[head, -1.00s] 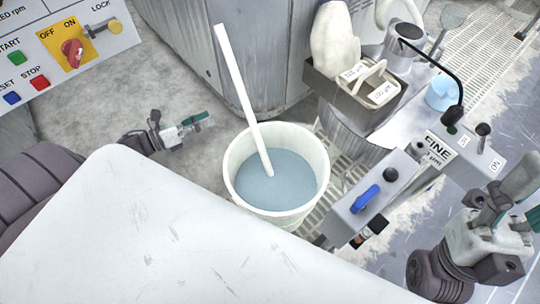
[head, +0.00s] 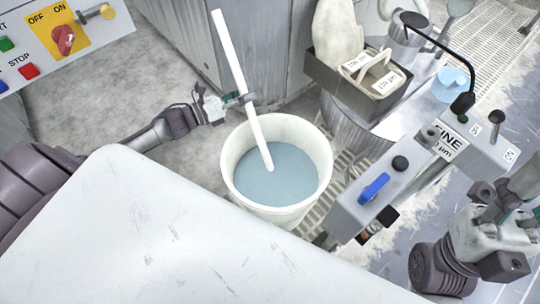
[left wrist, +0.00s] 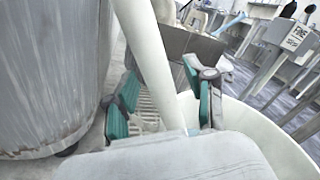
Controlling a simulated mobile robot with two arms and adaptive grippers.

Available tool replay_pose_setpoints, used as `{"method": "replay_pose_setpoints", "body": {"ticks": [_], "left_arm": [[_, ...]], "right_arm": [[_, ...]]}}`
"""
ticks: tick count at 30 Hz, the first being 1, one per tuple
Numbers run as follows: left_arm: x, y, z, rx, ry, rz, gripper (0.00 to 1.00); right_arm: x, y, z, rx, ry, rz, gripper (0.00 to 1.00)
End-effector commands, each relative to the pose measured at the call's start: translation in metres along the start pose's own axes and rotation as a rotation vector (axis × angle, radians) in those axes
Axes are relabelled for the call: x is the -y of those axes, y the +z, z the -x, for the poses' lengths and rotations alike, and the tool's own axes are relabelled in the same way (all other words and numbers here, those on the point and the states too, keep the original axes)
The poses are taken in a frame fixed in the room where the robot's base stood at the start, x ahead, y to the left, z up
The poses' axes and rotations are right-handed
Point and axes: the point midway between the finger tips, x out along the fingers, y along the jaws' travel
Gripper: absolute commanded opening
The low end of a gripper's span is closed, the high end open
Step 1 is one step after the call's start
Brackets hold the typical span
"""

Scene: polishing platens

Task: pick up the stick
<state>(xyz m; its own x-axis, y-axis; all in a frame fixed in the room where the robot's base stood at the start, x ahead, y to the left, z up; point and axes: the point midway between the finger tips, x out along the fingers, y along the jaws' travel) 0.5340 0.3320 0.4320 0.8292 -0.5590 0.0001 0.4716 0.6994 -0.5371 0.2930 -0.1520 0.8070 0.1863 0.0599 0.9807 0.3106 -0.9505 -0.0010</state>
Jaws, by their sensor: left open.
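The white stick (head: 232,62) leans in a white bucket (head: 228,165) of blue-grey liquid, its lower end in the liquid and its upper end above the rim. My left gripper (head: 243,98) is at the stick's middle, above the bucket's far rim. In the left wrist view the stick (left wrist: 147,45) passes between the open green-padded fingers (left wrist: 162,105); contact with either finger is not clear. My right gripper (head: 507,205) is at the right edge, partly cut off, away from the stick.
A white scratched surface (head: 180,235) fills the front. A control panel (head: 60,40) is at top left.

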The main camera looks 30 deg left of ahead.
Motion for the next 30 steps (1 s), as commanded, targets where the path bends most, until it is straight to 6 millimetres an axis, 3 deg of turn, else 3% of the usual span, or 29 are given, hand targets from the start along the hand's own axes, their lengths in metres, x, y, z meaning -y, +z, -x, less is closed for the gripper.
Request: {"method": "replay_pose_setpoints", "body": {"ticks": [6,16,30], "left_arm": [[0.0002,0.0002,-0.0006,0.000,0.001,0.001,0.55],[0.0001,0.0001,-0.0004,0.000,0.001,0.001,0.00],[0.0028,0.0096,-0.0016,0.002,0.000,0.000,0.00]], "right_arm": [[-0.0003,-0.0039,-0.0073,-0.028,-0.005,0.003,0.48],[-0.0006,-0.0024,-0.0044,-0.018,0.000,0.002,0.48],[-0.0007,-0.0024,-0.0066,-0.010,0.005,0.001,0.48]]}}
